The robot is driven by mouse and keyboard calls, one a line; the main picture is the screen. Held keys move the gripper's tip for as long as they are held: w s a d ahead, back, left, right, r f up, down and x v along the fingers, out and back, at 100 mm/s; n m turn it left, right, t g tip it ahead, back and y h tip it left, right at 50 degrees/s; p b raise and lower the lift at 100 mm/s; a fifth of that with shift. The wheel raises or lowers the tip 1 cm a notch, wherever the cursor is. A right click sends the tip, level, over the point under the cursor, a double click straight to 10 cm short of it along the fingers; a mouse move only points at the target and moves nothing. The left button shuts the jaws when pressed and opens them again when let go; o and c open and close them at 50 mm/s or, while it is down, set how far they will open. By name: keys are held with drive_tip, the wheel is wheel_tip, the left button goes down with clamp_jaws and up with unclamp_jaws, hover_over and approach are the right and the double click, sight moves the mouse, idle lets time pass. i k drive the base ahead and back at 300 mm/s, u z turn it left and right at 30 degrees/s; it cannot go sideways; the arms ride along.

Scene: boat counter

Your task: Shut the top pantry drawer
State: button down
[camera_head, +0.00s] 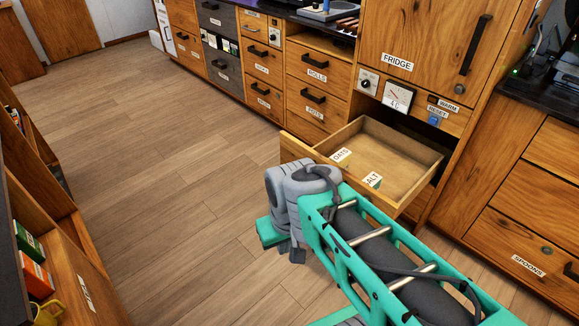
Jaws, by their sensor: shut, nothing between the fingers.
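The open drawer (398,158) is pulled well out from the cabinet below the fridge door, at the right of centre. It is wooden, with a pale, mostly bare inside. Two small things with white labels, one reading OATS (341,155) and one that seems to read SALT (373,180), are just behind its front panel. My teal and grey arm crosses in front of the drawer's near right end and hides part of its front. My gripper (268,233) shows only partly at the arm's far end, shut and empty, left of the drawer front; I cannot tell whether they touch.
Closed drawers labelled ROLLS (317,77) and POTS (314,112) stand left of the open drawer. A dial and gauge panel (398,96) sits above it. Closed drawers with a SPOONS label (528,266) are at right. Shelves (62,255) line the left edge. The wooden floor (150,190) between is clear.

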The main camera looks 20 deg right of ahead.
sight(405, 165)
drive_tip(key=u, duration=0.55)
drive_tip(key=i, duration=1.1)
drive_tip(key=z, duration=0.15)
